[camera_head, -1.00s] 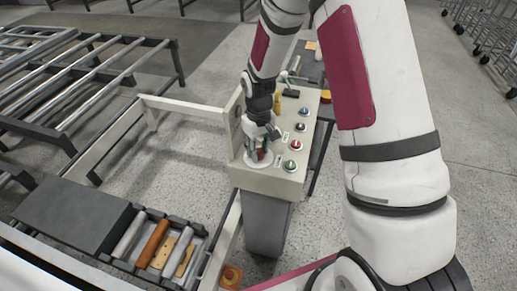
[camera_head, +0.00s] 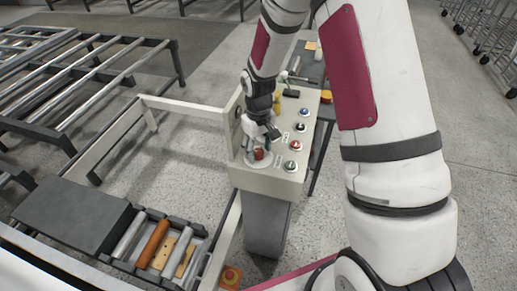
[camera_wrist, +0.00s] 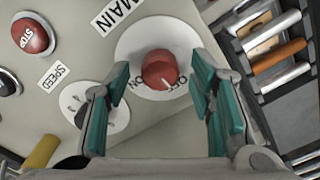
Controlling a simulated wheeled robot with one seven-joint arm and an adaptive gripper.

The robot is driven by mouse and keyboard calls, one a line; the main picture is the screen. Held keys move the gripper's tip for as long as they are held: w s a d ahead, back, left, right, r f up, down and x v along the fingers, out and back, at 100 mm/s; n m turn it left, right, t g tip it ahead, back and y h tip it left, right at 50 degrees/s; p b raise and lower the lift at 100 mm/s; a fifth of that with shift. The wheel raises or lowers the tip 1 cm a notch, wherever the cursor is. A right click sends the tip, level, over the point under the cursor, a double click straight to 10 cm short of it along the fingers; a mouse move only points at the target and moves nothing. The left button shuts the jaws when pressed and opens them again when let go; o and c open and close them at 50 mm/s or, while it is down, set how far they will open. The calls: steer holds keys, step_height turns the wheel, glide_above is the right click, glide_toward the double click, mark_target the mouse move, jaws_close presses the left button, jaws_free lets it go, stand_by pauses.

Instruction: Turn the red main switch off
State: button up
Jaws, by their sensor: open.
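The red main switch (camera_wrist: 160,69) is a round knob on a white disc (camera_wrist: 133,42) marked ON and OFF, beside a MAIN label (camera_wrist: 114,14). Its white pointer line faces the OFF lettering. In the head view the red knob (camera_head: 259,154) sits at the near left corner of the pale control panel (camera_head: 270,182). My gripper (camera_wrist: 160,82) is open, with teal-padded fingers on either side of the knob and visible gaps to it. It also shows in the head view (camera_head: 262,142), just above the knob, holding nothing.
A SPEED dial (camera_wrist: 97,106) lies close to the left finger. A red STOP button (camera_wrist: 33,36) is further left. A tray of rollers (camera_head: 152,243) stands at the lower left.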

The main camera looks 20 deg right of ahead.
mark_target(259, 152)
step_height(259, 152, up, 12)
steer(key=shift+f, duration=0.15)
stand_by(0.6)
steer(key=s+r+m+t, duration=0.1)
steer(key=s+r+t, duration=0.1)
steer(key=s+r, duration=0.5)
steer(key=s+r+m+t, duration=0.1)
steer(key=s+r, duration=0.3)
steer(key=r, duration=0.5)
steer(key=s+r+m+t, duration=0.1)
steer(key=s+r, duration=0.4)
steer(key=s, duration=0.8)
steer(key=shift+t, duration=0.8)
